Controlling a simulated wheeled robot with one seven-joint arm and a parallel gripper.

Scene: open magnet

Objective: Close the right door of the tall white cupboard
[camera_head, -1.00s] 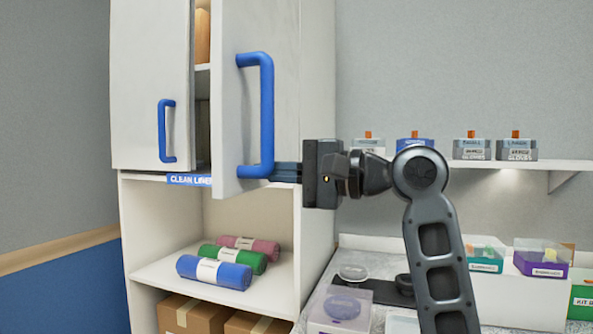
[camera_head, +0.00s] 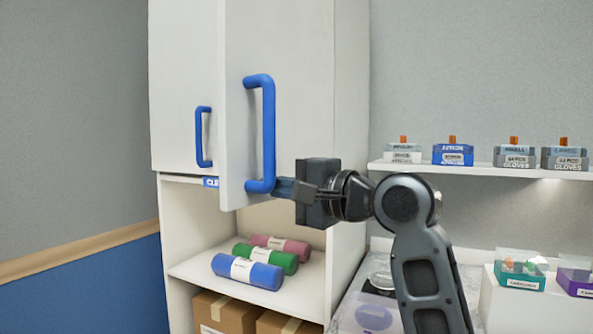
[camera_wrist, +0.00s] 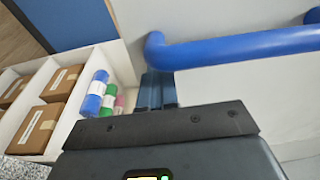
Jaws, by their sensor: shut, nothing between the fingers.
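The tall white cupboard (camera_head: 352,120) stands at the middle left in the head view. Its right door (camera_head: 236,60) is ajar, swung out toward me, and bears a blue handle (camera_head: 268,130). Its left door (camera_head: 178,90) has a smaller blue handle (camera_head: 200,137) and looks shut or nearly so. My gripper (camera_head: 282,188) is shut and empty, its fingertips at the lower end of the right door's handle. In the wrist view the fingers (camera_wrist: 157,90) lie by the handle's bend (camera_wrist: 240,46), close to the door face; I cannot tell whether they touch.
Below the doors, an open shelf (camera_head: 195,268) holds rolled blue, green and pink linens (camera_head: 248,271), with cardboard boxes (camera_head: 225,312) underneath. To the right, a wall shelf (camera_head: 470,169) carries several glove boxes, and bins (camera_head: 520,270) stand on the counter. The left wall side is free.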

